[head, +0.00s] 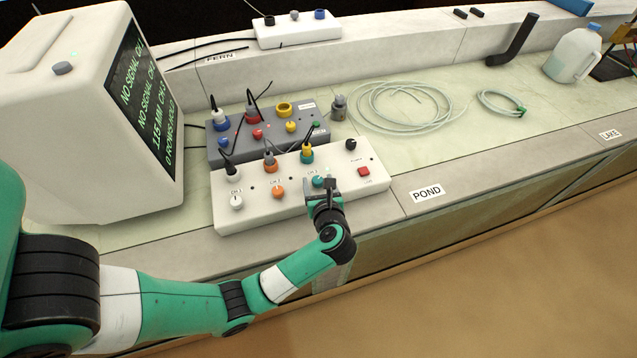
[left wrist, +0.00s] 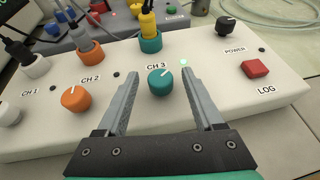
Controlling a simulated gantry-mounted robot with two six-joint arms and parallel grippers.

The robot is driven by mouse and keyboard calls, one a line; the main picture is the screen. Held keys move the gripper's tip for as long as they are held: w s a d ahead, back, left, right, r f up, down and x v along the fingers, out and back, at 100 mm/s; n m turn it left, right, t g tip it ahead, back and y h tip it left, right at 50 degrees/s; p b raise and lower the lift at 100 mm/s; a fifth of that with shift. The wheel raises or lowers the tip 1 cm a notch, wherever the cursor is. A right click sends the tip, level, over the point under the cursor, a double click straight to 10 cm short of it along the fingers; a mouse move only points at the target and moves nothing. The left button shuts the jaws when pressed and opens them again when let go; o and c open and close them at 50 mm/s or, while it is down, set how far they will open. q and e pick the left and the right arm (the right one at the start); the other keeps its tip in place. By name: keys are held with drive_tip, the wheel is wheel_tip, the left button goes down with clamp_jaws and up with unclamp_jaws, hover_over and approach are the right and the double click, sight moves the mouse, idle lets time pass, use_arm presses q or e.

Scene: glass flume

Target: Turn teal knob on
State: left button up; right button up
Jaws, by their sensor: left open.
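The teal knob (left wrist: 160,82) sits below the CH 3 label on the white box (head: 225,217); its white mark points up and to the right. A small green light (left wrist: 183,63) glows beside it. In the head view the knob (head: 318,181) is partly hidden by my left gripper (head: 326,186). The left gripper is open, and in the left wrist view its fingers (left wrist: 160,76) lie on either side of the knob, with a gap showing on both sides. I cannot tell how far above the panel the fingertips are. My right gripper is not in view.
An orange CH 2 knob (left wrist: 75,98), a red LOG button (left wrist: 255,68) and a black POWER knob (left wrist: 226,25) share the panel. A teal socket with a yellow plug (left wrist: 149,22) stands behind. A grey box (head: 218,154) and a monitor (head: 90,110) are nearby.

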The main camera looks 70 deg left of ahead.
use_arm(q)
clamp_jaws()
drive_tip(key=shift+r, duration=0.1)
drive_tip(key=shift+s+r+m+t+p, duration=0.1)
drive_tip(key=shift+m+t+p, duration=0.25)
drive_tip(key=shift+p, duration=0.3)
drive_tip(key=m+t+h+p, duration=0.1)
drive_tip(key=m+t+p, duration=0.1)
drive_tip(key=p, duration=0.2)
drive_tip(key=m+t+h+p, duration=0.1)
drive_tip(key=m+t+p, duration=0.1)
drive_tip(key=p, duration=0.2)
drive_tip(key=m+t+h+p, duration=0.2)
drive_tip(key=p, duration=0.2)
drive_tip(key=shift+s+a+r+p, duration=0.15)
drive_tip(key=shift+s+a+p, duration=0.1)
drive_tip(key=shift+s+p, duration=0.1)
drive_tip(key=shift+m+t+h+p, duration=0.25)
drive_tip(key=shift+m+h+p, duration=0.1)
drive_tip(key=shift+p, duration=0.15)
drive_tip(key=shift+f, duration=0.25)
